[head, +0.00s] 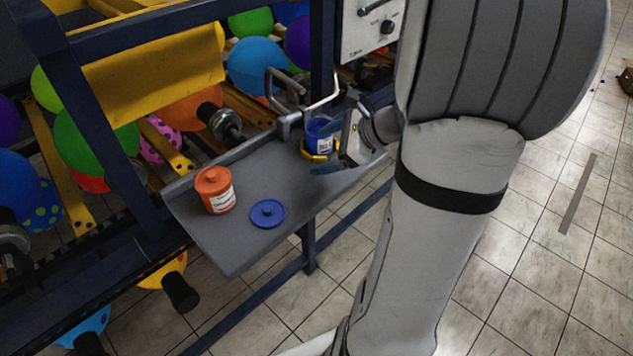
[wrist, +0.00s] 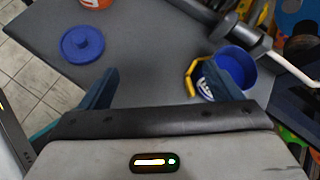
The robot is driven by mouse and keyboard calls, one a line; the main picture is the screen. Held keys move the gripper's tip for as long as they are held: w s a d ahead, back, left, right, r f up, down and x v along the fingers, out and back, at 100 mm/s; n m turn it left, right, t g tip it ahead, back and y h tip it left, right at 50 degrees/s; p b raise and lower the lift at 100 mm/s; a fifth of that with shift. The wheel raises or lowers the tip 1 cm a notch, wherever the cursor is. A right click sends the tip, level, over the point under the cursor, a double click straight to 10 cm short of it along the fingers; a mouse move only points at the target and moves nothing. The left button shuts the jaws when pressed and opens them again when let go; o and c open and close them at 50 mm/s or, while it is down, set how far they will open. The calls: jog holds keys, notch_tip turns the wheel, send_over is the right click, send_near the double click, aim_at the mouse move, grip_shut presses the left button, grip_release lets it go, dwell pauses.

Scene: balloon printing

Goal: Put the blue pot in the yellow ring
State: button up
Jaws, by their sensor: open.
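The blue pot (head: 321,131) stands without a lid at the far right end of the grey shelf. The yellow ring (head: 318,157) shows around its lower part, so the pot appears to sit in it. The wrist view also shows the open pot (wrist: 238,62) and part of the ring (wrist: 189,77) at the upper right. My gripper (wrist: 165,88) is open and nothing shows between its fingers. Its right finger overlaps the pot in the wrist view; I cannot tell if they touch. In the head view my gripper (head: 338,150) is right beside the pot.
A blue lid (head: 267,213) lies flat on the shelf (head: 240,250). An orange lidded pot (head: 215,191) stands left of it. A metal bar (head: 300,112) runs along the shelf's back edge, near the blue pot. Balloons and rails lie behind. The shelf's middle is clear.

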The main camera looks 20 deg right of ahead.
jog(key=s+a+r+n+g+h, duration=0.1)
jog(key=s+a+n+g+h, duration=0.1)
jog(key=s+a+n, duration=0.4)
jog(key=s+a+r+n+g+h, duration=0.1)
jog(key=s+a+n+h, duration=0.4)
jog(key=n, duration=1.2)
jog(key=s+g, duration=0.1)
jog(key=s, duration=0.2)
jog(key=shift+s+a+n, duration=0.3)
jog(key=shift+s+a, duration=0.05)
jog(key=shift+s, duration=0.05)
jog(key=shift+c, duration=0.2)
